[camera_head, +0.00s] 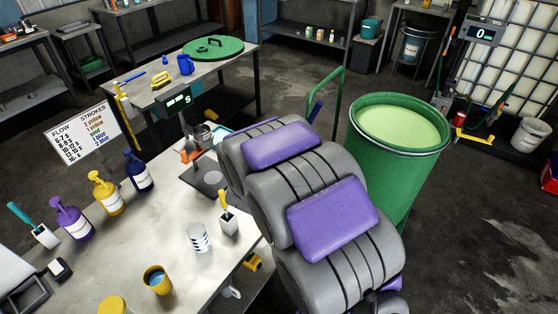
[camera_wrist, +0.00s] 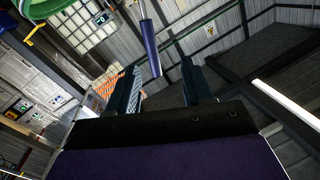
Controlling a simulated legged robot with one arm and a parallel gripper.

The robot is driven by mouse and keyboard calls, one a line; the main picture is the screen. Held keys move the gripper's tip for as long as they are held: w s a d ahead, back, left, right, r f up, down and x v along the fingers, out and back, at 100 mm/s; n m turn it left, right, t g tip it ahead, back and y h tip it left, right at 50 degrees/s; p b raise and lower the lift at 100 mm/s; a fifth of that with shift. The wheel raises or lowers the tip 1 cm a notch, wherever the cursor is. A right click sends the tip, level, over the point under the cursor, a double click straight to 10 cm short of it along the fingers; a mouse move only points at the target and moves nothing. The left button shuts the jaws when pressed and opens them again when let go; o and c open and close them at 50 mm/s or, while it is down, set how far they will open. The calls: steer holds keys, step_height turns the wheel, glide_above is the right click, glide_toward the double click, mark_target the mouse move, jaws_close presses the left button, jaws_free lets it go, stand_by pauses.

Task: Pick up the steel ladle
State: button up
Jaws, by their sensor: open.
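In the wrist view, a blue handle (camera_wrist: 150,48) on a thin steel shaft, seemingly the steel ladle, points down toward my gripper (camera_wrist: 158,64). My gripper is open. Its two dark fingers stand on either side of the handle's lower end in the picture. I cannot tell whether the handle lies between them in depth, and no contact shows. In the head view, a short blue bar (camera_head: 316,110), perhaps the same handle, shows beside my arm. The ladle's bowl is not visible, and my arm hides my gripper there.
A green drum (camera_head: 396,185) of pale green liquid stands right of my arm, with a green rail (camera_head: 328,92) by it. The left workbench (camera_head: 135,240) holds pump bottles, cups and a display. A bench (camera_head: 225,72) behind holds a green lid.

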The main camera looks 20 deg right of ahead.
mark_target(312, 116)
steer(key=x, duration=0.5)
steer(key=s+d+x, duration=0.1)
steer(key=x, duration=0.1)
steer(key=shift+w+d+f, duration=0.1)
steer(key=shift+w+d, duration=0.1)
steer(key=shift+w, duration=0.05)
steer(key=shift+w+d, duration=0.25)
steer(key=shift+w, duration=0.2)
steer(key=x, duration=0.3)
steer(key=shift+w+d, duration=0.2)
steer(key=shift+d, duration=0.6)
